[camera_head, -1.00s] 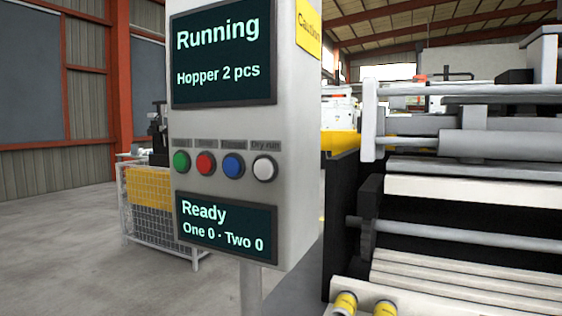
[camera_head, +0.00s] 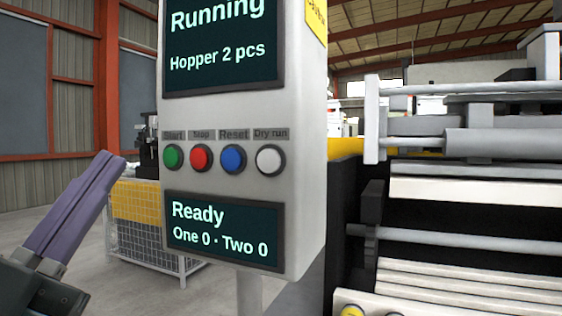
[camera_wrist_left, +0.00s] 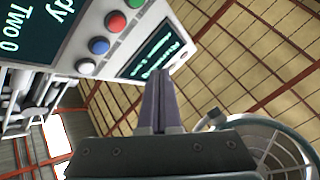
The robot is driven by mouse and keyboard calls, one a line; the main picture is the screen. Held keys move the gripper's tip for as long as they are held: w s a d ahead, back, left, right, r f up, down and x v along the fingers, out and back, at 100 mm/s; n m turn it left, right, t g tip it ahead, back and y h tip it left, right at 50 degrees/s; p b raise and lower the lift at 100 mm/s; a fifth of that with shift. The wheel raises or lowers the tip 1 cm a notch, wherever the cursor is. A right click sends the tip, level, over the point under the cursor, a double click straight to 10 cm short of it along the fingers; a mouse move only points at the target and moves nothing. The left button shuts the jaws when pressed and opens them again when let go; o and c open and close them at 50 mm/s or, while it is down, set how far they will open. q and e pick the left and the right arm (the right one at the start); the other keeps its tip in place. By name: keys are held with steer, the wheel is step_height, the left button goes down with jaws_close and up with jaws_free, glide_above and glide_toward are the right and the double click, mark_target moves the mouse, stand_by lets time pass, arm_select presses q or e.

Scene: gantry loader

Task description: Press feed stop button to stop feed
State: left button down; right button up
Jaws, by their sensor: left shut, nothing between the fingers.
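The control panel (camera_head: 300,110) is a pale box with a row of buttons between two dark screens. The red button (camera_head: 201,158) under the label "Stop" sits between the green Start button (camera_head: 173,157) and the blue Reset button (camera_head: 232,159). The upper screen reads "Running, Hopper 2 pcs". My left gripper (camera_head: 112,158) is shut and empty, left of the panel and apart from it, its purple fingers slanting up to the right. In the left wrist view the shut fingers (camera_wrist_left: 157,75) are below the red button (camera_wrist_left: 115,22). My right gripper is out of view.
A white "Dry run" button (camera_head: 270,160) is at the row's right end. The lower screen (camera_head: 222,230) reads "Ready, One 0 · Two 0". A wire cage with a yellow panel (camera_head: 135,201) stands behind. Machinery with rails (camera_head: 470,190) fills the right side.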

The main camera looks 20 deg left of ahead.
mark_target(199, 158)
arm_select(q)
steer(key=shift+w, duration=0.15)
steer(key=shift+w+d+b, duration=0.15)
steer(key=shift+w+b, duration=0.75)
steer(key=shift+w, duration=1.25)
steer(key=shift+w+d+b, duration=0.15)
steer(key=shift+w+b, duration=0.75)
steer(key=shift+w, duration=1.25)
steer(key=shift+w, duration=0.1)
steer(key=shift+w, duration=0.3)
